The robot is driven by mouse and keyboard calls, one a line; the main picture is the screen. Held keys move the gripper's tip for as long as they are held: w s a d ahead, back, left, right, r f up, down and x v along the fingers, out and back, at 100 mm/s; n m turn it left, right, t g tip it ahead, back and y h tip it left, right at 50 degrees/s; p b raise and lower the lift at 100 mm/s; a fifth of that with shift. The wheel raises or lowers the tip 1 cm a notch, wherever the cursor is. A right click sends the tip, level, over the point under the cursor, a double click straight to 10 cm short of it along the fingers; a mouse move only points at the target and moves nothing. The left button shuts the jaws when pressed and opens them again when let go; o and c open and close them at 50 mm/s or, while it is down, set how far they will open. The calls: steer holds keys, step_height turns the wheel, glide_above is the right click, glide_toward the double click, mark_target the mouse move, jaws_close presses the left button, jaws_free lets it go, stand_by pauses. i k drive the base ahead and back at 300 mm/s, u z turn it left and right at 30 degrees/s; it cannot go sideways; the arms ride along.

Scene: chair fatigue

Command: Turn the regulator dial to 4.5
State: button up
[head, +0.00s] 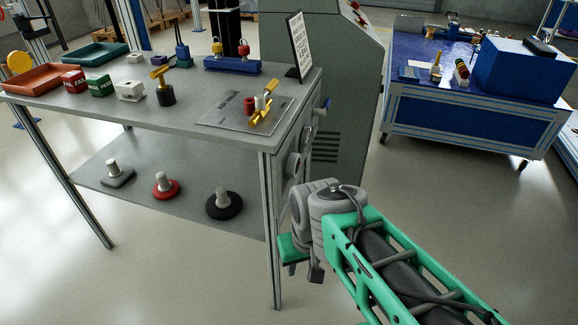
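The table's right end carries a grey side panel with round grey parts, seen at a steep angle. One is a larger disc (293,166), with another round part (306,138) above it. One of these may be the regulator dial, but no scale or number is readable. My gripper (303,268) is at the end of the green and grey arm, below and in front of the panel, close to the table's front right leg. It looks apart from the round parts. Its fingers are small, dark and partly hidden by the wrist, so their opening is unclear.
The grey table (190,118) holds bins, small boxes, a sign and yellow tools. Its lower shelf (140,195) bears several weights. A grey cabinet (345,120) stands behind the panel. A blue-topped workbench (430,102) is at right. The floor (480,220) between is clear.

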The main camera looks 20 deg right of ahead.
mark_target(294, 164)
steer(key=u, duration=3.4)
steer(key=k, duration=1.95)
steer(key=u, duration=0.05)
